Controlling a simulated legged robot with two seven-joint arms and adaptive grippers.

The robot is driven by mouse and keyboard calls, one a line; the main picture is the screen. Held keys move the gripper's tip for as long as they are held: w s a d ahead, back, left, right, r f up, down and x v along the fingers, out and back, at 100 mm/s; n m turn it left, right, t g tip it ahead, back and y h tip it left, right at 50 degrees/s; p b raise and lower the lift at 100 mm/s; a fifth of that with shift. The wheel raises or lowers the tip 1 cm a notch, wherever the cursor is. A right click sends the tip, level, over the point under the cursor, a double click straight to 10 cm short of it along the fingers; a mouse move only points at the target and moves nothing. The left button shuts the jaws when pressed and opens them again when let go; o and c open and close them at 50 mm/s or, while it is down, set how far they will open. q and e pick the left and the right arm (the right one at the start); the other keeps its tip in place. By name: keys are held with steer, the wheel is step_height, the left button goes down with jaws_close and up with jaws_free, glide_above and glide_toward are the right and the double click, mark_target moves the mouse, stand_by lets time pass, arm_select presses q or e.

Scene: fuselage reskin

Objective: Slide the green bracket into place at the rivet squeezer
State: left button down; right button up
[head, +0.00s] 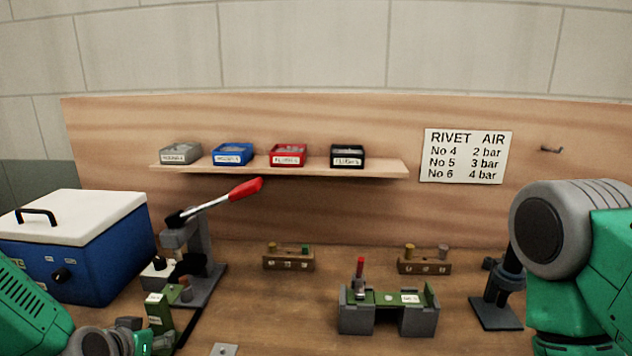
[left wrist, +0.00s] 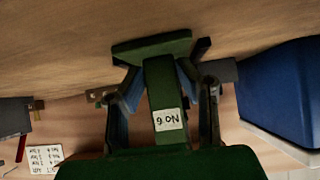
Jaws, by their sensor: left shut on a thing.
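The green bracket (head: 160,312) with a white label is at the lower left of the head view. In the left wrist view the bracket (left wrist: 160,85) fills the middle, its label reading No 6 upside down. My left gripper (head: 145,338) is shut on it, with a finger on each side. The rivet squeezer (head: 198,250) stands just behind the bracket, its red-handled lever (head: 245,190) raised to the right. The bracket is close in front of the squeezer's anvil; I cannot tell whether they touch. My right gripper is out of view; only my right arm shows.
A blue box with a white lid (head: 80,245) stands left of the squeezer. A grey fixture (head: 420,318) holds another green part on the right. Two wooden blocks (head: 288,263) (head: 425,267) sit behind, and a black stand (head: 497,312) at right. A small plate (head: 224,349) lies in front.

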mark_target(152, 301)
arm_select(q)
steer(key=shift+w+f, duration=0.15)
steer(key=shift+w, duration=0.55)
steer(key=shift+w+d, duration=0.2)
steer(key=shift+w, duration=0.4)
steer(key=shift+w+d, duration=0.1)
steer(key=shift+w, duration=1.15)
steer(key=c, duration=1.4)
jaws_free()
steer(key=shift+o, duration=0.4)
steer(key=shift+w, duration=0.2)
steer(key=s+r+p, duration=0.1)
steer(key=r+p, duration=0.1)
steer(key=s+r+p, duration=0.1)
steer(key=r+p, duration=0.1)
steer(key=r, duration=0.1)
steer(key=s+r+p, duration=0.1)
steer(key=r+p, duration=0.1)
steer(key=shift+s+r, duration=0.1)
steer(key=shift+r, duration=0.05)
